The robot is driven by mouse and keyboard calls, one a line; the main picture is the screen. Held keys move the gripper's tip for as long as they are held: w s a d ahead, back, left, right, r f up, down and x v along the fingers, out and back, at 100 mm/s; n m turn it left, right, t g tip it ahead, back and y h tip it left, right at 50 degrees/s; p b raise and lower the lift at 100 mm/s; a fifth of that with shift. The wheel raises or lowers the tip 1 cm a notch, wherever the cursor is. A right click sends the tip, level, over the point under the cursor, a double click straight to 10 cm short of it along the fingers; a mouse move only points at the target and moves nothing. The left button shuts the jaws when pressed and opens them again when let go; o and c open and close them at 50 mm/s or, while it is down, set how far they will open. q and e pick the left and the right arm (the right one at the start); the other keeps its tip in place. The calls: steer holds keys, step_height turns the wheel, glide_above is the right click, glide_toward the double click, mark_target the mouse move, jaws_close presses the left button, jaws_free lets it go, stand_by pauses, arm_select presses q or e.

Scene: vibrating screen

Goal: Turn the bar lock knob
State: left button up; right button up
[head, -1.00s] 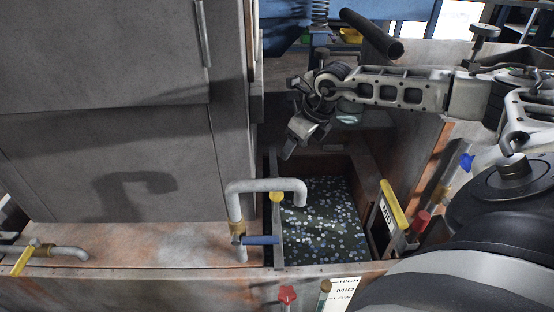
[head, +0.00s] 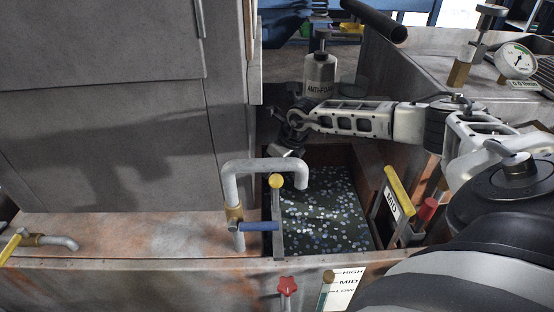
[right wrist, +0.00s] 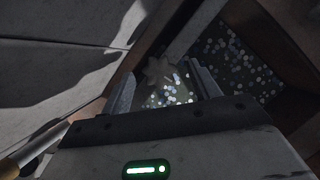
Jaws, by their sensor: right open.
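My right gripper (head: 285,152) reaches in from the right and points down at the far end of the tank, beyond the curved pipe. In the right wrist view its two fingers (right wrist: 165,88) are apart, with a pale star-shaped knob (right wrist: 158,71) between or just beyond them; contact cannot be told. A grey bar (head: 278,235) runs along the tank's left side with a round yellow knob (head: 275,181) on it. Whether this is the star-shaped knob is unclear. A red star-shaped knob (head: 288,284) stands at the front. My left gripper is not in view.
The tank holds dark liquid with pale specks (head: 325,210). A curved grey pipe (head: 265,165) with a blue handle (head: 260,226) stands at its left. A tall grey cabinet (head: 105,130) fills the left.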

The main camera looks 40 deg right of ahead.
steer(key=c, duration=1)
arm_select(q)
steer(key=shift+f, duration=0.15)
arm_select(e)
steer(key=shift+o, duration=0.2)
